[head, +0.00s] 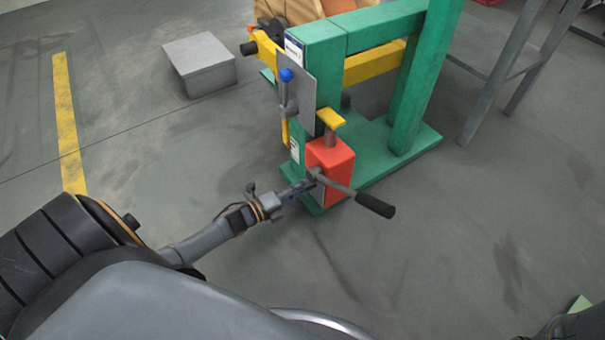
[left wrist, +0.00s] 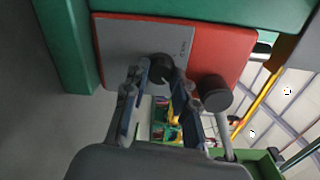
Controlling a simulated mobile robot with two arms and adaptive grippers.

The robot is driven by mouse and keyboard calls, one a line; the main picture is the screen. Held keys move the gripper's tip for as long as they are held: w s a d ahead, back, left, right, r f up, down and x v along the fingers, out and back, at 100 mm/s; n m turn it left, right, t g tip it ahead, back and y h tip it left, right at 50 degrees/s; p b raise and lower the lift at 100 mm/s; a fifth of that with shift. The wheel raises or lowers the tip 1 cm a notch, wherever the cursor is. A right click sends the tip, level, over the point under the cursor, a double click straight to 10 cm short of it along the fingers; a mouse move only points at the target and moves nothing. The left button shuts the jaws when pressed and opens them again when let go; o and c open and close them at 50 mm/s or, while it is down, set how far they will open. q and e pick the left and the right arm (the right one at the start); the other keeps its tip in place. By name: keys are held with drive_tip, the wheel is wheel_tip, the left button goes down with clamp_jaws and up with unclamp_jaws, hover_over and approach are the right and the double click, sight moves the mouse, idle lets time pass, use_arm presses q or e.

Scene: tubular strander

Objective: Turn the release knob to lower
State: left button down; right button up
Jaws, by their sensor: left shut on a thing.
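The red jack body (head: 338,158) stands on the foot of the green frame, under a yellow pad. In the left wrist view, its red face (left wrist: 225,42) carries a grey plate (left wrist: 122,48) with a dark round release knob (left wrist: 162,66). My left gripper (head: 306,186) reaches the lower left side of the jack. In the left wrist view, its two fingers (left wrist: 160,78) are shut on the knob, one on each side. In the head view the knob is hidden by the gripper and jack.
A pump lever with a black grip (head: 375,205) sticks out right of the jack, close to my gripper. A blue-knobbed lever (head: 286,76) is on the green frame (head: 410,90) above. A grey block (head: 200,68) stands behind left. The floor in front is clear.

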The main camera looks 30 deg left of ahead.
use_arm(q)
drive_tip(key=c, duration=1.1)
unclamp_jaws()
drive_tip(key=shift+o, duration=0.2)
drive_tip(key=v, duration=1.2)
